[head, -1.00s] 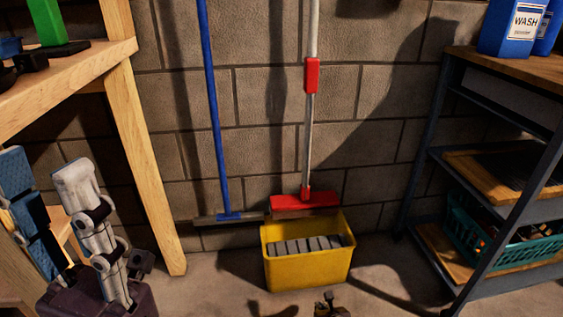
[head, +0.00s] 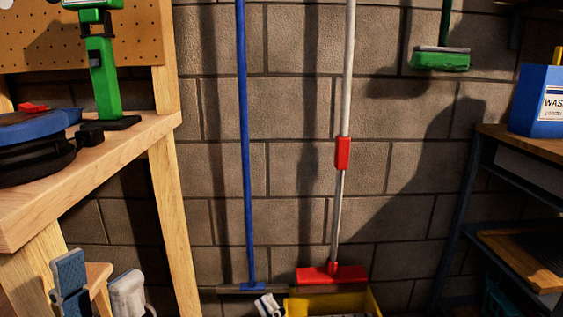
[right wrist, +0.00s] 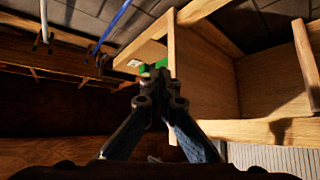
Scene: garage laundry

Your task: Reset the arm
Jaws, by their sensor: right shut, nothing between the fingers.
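My left gripper (head: 98,280) shows at the bottom left of the head view, beside the workbench leg. Its two fingers point up and stand apart, with nothing visible between them; its base is cut off. My right gripper (head: 268,305) shows only its tip at the bottom of the head view, in front of the yellow bucket. In the right wrist view, the right gripper's fingers (right wrist: 158,78) meet at their tips and hold nothing.
A wooden workbench (head: 95,170) stands at left, with a green tool (head: 103,80) on it. A blue-handled broom (head: 243,150) and a red-headed broom (head: 333,275) lean on the block wall. The yellow bucket (head: 365,303) is below. A metal shelf (head: 465,205) stands at right.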

